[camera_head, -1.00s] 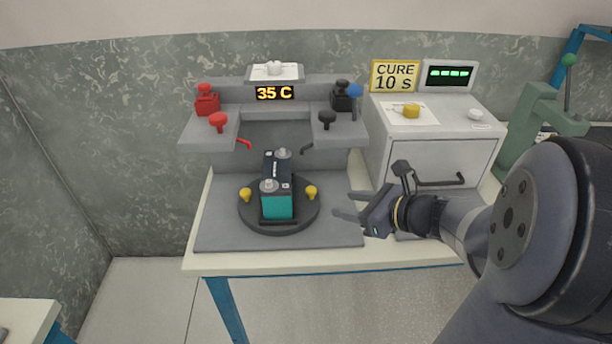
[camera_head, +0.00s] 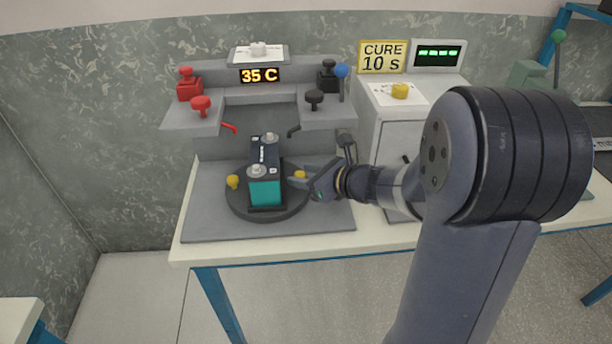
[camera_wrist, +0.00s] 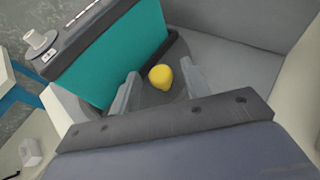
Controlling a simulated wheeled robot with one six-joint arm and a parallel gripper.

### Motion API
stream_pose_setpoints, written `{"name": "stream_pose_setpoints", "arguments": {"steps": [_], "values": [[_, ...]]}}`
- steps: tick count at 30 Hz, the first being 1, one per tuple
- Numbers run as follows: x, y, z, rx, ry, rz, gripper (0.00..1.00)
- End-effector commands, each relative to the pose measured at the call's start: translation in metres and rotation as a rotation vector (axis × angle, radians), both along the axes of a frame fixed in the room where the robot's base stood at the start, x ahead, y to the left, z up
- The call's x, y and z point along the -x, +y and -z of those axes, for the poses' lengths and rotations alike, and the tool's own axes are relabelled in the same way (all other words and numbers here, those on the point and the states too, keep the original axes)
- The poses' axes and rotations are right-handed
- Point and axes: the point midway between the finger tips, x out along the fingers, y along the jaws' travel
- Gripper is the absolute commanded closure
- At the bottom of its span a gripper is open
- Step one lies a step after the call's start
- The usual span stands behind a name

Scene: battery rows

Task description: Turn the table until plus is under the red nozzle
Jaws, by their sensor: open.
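The round dark turntable (camera_head: 284,208) carries a teal and black battery (camera_head: 265,190) with two grey terminals, one toward the back and one toward the front. The plus mark is too small to make out. The red nozzle (camera_head: 229,128) is at the back left of the turntable, under the red knob (camera_head: 200,104). A yellow knob (camera_head: 233,182) stands on the table's left side. The right yellow knob (camera_head: 300,175) is at my gripper (camera_head: 297,175). In the wrist view this yellow knob (camera_wrist: 161,77) sits between my open fingers (camera_wrist: 160,82); contact is not clear.
A black nozzle (camera_head: 293,131) hangs at the back right. The display (camera_head: 259,75) reads 35 C. A grey cure box (camera_head: 385,130) with a CURE 10 S sign (camera_head: 381,56) stands right. The grey base plate (camera_head: 205,222) is clear in front.

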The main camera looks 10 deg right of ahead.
Motion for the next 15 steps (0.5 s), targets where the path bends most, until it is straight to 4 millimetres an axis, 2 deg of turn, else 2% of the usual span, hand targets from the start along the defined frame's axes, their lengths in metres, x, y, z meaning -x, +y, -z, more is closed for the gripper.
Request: {"name": "stream_pose_setpoints", "arguments": {"steps": [7, 15], "values": [[-0.0005, 0.0004, 0.0003, 0.0, 0.0, 0.0, 0.55], [-0.0002, 0.0004, 0.0003, 0.001, 0.001, 0.0, 0.77]]}}
